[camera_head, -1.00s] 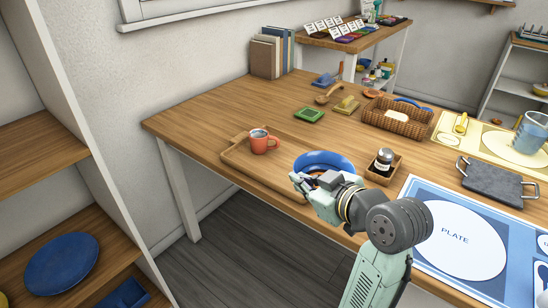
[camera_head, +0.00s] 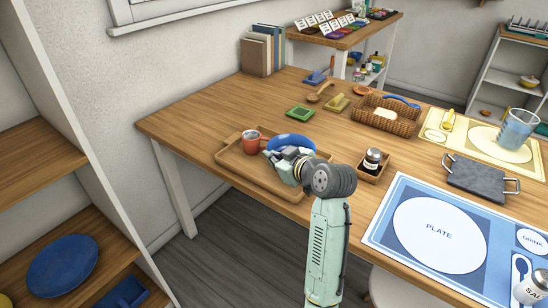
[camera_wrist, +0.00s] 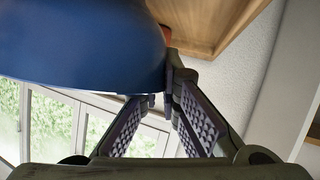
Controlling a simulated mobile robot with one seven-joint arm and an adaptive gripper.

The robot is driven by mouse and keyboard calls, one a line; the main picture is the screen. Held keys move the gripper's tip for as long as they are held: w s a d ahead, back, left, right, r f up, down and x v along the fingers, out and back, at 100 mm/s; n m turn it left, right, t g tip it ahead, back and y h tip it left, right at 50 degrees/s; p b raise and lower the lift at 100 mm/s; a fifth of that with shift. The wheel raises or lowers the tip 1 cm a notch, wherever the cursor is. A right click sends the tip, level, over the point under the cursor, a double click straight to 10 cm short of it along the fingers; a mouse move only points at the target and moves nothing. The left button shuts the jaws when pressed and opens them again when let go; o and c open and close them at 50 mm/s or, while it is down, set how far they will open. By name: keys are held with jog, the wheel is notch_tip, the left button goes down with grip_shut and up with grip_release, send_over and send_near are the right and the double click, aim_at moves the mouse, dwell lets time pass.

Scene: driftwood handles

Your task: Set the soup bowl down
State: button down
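The blue soup bowl (camera_head: 292,140) is over the wooden tray (camera_head: 232,156), just right of the orange mug (camera_head: 251,143). My gripper (camera_head: 279,158) is at the bowl's near side and partly hides it. In the wrist view the bowl (camera_wrist: 80,45) fills the upper left, and the two fingers (camera_wrist: 160,98) close in on its edge, holding it. A bit of the orange mug (camera_wrist: 166,34) shows behind the bowl. I cannot tell whether the bowl's base touches the tray.
A small wooden holder (camera_head: 371,173) with a dark-lidded jar (camera_head: 372,159) stands right of the tray. The table left of the tray is clear.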

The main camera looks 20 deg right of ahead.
jog(key=shift+f, duration=0.4)
jog(key=shift+f, duration=0.2)
jog(key=c, duration=1.8)
grip_release()
jog(key=shift+r, duration=0.1)
